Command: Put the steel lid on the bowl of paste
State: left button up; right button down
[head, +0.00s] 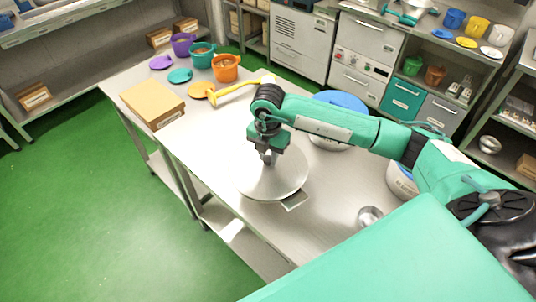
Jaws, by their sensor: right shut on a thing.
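The steel lid (286,181) is a wide, shallow round disc near the front edge of the steel table. My right gripper (268,159) points down over its middle and is shut on it, with the grip point mostly hidden by the fingers. I cannot make out a bowl of paste; anything directly under the lid is hidden, and I cannot tell whether the lid rests on something. A small flat grey plate (295,201) sticks out beside the lid. My left gripper is not in view.
The steel table (205,138) is clear left of the lid. A cardboard box (152,102), yellow ladle-like tool (238,91), and purple (183,45), teal (202,56) and orange (226,69) pots stand farther back. A blue-topped tub (342,101) and small metal bowl (370,217) are right.

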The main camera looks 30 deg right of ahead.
jog(key=shift+f+b, duration=0.4)
jog(key=shift+b, duration=0.2)
dwell(1.1)
jog(key=c, duration=0.5)
grip_release()
jog(key=shift+r, duration=0.1)
jog(key=shift+r+p, duration=2)
jog(key=shift+r, duration=1.45)
jog(key=shift+s+a+f, duration=0.1)
jog(key=shift+f, duration=0.05)
